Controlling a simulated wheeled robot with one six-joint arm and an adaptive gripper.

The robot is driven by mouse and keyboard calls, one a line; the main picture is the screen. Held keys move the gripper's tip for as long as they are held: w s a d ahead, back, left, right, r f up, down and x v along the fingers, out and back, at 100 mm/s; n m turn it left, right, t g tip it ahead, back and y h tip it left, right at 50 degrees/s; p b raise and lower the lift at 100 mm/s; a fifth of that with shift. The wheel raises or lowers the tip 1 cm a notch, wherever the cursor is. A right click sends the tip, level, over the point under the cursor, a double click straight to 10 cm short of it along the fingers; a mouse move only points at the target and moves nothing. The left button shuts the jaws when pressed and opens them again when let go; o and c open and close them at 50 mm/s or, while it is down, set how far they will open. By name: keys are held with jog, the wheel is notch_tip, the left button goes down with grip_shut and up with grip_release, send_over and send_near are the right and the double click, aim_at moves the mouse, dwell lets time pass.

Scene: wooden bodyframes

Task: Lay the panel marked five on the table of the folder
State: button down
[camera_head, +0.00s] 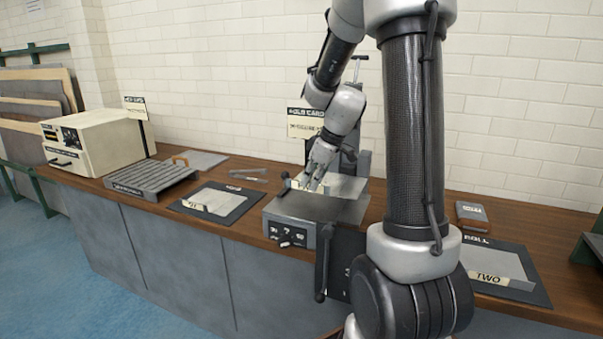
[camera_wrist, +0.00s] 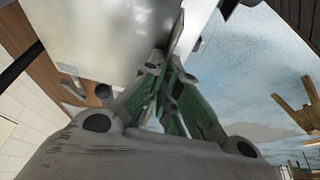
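The folder (camera_head: 292,236) stands mid-bench, a grey machine with a flat metal table (camera_head: 315,207) and a dial on its front. My gripper (camera_head: 312,187) is over its table, fingers pointing down. A pale metal panel (camera_head: 346,187) shows at the fingers, just above or touching the table; I cannot tell which. In the wrist view my fingers (camera_wrist: 163,58) are nearly together, with a sheet edge (camera_wrist: 190,28) between or against the tips.
A dark mat (camera_head: 240,193) to the left holds another labelled panel (camera_head: 212,199). A roll mat (camera_head: 535,292) at right holds the panel marked two (camera_head: 505,265). A slatted rack (camera_head: 150,178) and cream oven-like box (camera_head: 95,140) stand at left. A sign (camera_head: 305,122) rises behind the folder.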

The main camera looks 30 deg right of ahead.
jog(key=shift+d+f, duration=0.15)
jog(key=shift+f, duration=3)
jog(key=shift+f, duration=0.2)
jog(key=c, duration=1)
grip_release()
jog(key=shift+r, duration=3.55)
